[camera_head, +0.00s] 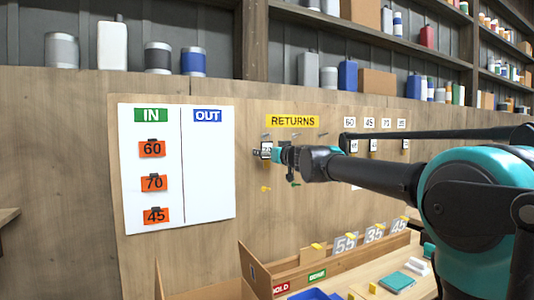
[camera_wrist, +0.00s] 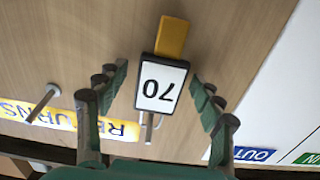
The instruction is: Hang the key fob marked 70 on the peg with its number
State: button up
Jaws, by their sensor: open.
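The key fob marked 70 (camera_wrist: 161,86) has a white face, a dark rim and a yellow tab. In the wrist view it appears upside down, beside a metal peg (camera_wrist: 149,130) under the RETURNS sign; it seems to hang on that peg. My gripper (camera_wrist: 158,76) is open, with a finger on each side of the fob and gaps between. In the head view my gripper (camera_head: 277,155) is at the board by the fob (camera_head: 266,149). The number label 70 (camera_head: 386,122) is in the row to the right; my arm partly hides the area below it.
Other labels, 60 (camera_head: 349,122) and 45 (camera_head: 370,123), share that row, and fobs hang below some of them. Another RETURNS peg (camera_wrist: 42,103) sticks out nearby. A white IN/OUT board (camera_head: 208,170) is at left. A wooden tray (camera_head: 258,276) stands on the bench below.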

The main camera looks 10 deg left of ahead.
aim_at(268, 147)
jog(key=c, duration=1.4)
jog(key=shift+r, duration=0.1)
jog(key=shift+r, duration=0.25)
jog(key=shift+s+d+r, duration=0.2)
jog(key=shift+s+d, duration=0.25)
jog(key=shift+s, duration=0.2)
jog(key=shift+s+d+r, duration=0.2)
jog(key=shift+s+d, duration=0.25)
jog(key=shift+s, duration=0.25)
jog(key=shift+s+d+r, duration=0.2)
jog(key=shift+s+d, duration=0.25)
jog(key=shift+s, duration=0.2)
jog(key=shift+v, duration=2.5)
